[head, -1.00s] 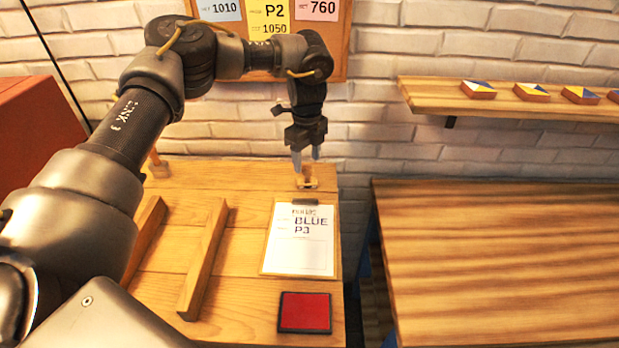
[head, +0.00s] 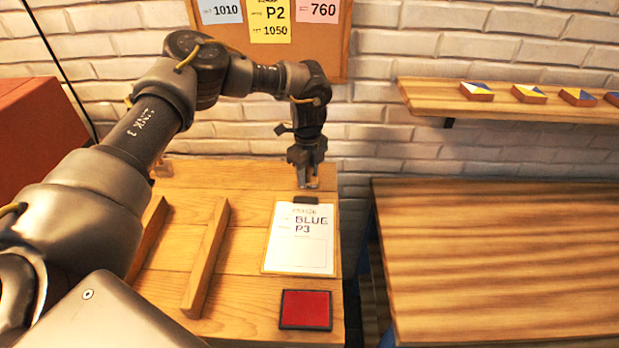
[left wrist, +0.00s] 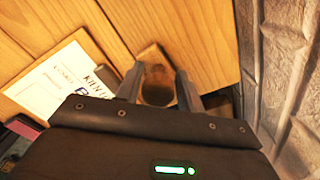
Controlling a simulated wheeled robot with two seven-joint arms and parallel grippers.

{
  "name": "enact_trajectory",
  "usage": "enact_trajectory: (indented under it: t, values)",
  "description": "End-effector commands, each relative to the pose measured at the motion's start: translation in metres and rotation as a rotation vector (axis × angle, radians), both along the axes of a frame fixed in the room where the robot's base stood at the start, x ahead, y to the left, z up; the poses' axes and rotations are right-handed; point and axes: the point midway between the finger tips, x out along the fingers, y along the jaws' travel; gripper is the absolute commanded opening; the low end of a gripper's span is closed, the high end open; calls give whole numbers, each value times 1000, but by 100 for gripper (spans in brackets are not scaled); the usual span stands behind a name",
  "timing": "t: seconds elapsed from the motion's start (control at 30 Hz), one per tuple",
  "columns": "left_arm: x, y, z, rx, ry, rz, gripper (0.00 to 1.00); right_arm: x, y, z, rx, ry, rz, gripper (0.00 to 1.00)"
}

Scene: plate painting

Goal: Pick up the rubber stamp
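The rubber stamp (left wrist: 157,86) stands on the wooden table just behind the clipboard. It is a small wooden block with a round brown handle, seen from above in the left wrist view. My left gripper (head: 308,180) is lowered over it, pointing down. In the left wrist view the two fingers (left wrist: 160,75) stand on either side of the handle, with what looks like a thin gap. In the head view the fingers mostly hide the stamp. My right gripper is not in view.
The clipboard (head: 300,250) with a "BLUE P3" sheet lies in front of the stamp. A red ink pad (head: 306,310) is near the front edge. Two wooden rails (head: 206,260) lie to the left. A brick wall (head: 400,150) rises close behind.

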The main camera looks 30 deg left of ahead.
Motion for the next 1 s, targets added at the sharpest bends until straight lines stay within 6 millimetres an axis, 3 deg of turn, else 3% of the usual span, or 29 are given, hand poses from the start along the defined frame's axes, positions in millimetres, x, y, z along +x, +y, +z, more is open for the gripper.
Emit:
enact_trajectory:
  t: [0.03, 0.23, 0.63, 0.8, 1.0]
  values:
    - [0, 0, 0, 0, 0, 0, 31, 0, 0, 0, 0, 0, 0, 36]
    - [0, 0, 0, 0, 0, 0, 7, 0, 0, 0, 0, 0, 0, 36]
    - [1, 0, 9, -2, -3, 0, 7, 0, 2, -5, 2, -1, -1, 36]
    - [0, 0, 32, -2, -5, 0, 7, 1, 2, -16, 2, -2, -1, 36]
    - [-40, 4, 77, -4, -6, -5, 7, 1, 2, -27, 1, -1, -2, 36]
